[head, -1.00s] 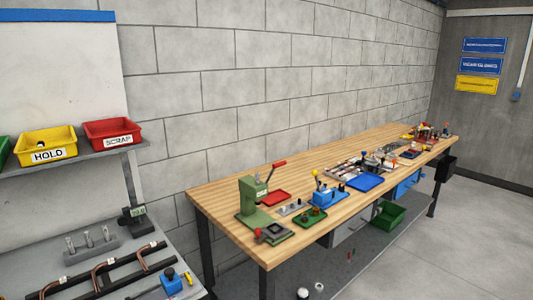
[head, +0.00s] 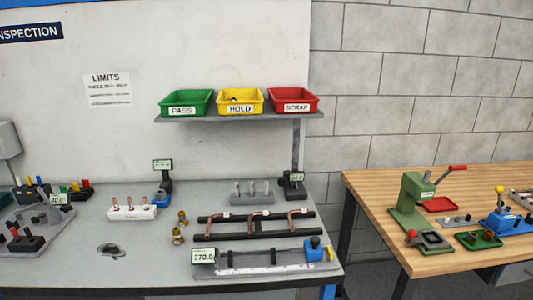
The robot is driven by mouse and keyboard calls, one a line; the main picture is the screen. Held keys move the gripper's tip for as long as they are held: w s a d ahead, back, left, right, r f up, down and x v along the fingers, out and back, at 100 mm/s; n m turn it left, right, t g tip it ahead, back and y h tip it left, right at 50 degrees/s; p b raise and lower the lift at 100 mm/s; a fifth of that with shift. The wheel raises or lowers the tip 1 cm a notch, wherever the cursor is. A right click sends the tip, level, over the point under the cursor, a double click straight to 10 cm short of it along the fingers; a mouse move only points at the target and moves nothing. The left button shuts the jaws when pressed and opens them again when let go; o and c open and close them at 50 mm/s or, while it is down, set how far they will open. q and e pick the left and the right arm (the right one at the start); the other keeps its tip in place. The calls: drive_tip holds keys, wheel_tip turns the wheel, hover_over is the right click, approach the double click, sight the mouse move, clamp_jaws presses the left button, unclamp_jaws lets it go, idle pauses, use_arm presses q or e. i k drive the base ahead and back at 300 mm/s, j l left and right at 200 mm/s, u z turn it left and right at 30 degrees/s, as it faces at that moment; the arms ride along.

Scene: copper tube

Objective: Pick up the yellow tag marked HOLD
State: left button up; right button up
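A yellow bin (head: 240,101) with a white label reading HOLD stands on the grey shelf (head: 150,119) above the inspection bench, between a green PASS bin (head: 186,102) and a red SCRAP bin (head: 293,102). A small dark thing shows inside the yellow bin. I cannot make out a separate yellow tag marked HOLD. A small yellow piece (head: 331,254) shows beside the blue block (head: 313,249) at the bench's right end; I cannot tell what it is. Neither of my grippers is in view.
The grey bench (head: 135,257) carries copper tubes on a black rack (head: 240,235), a length gauge (head: 203,256) reading about 270, brass fittings (head: 178,233) and a white tube block (head: 131,211). A wooden workbench (head: 378,190) with a green press (head: 412,205) stands at right, across a gap.

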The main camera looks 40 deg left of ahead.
sight(75, 187)
drive_tip(key=u, duration=2.4)
drive_tip(key=i+j+z, duration=0.1)
drive_tip(key=z, duration=0.3)
drive_tip(key=i+j+z, duration=0.15)
drive_tip(key=z, duration=0.3)
drive_tip(key=i+j+z, duration=0.1)
drive_tip(key=z, duration=0.3)
drive_tip(key=j, duration=0.1)
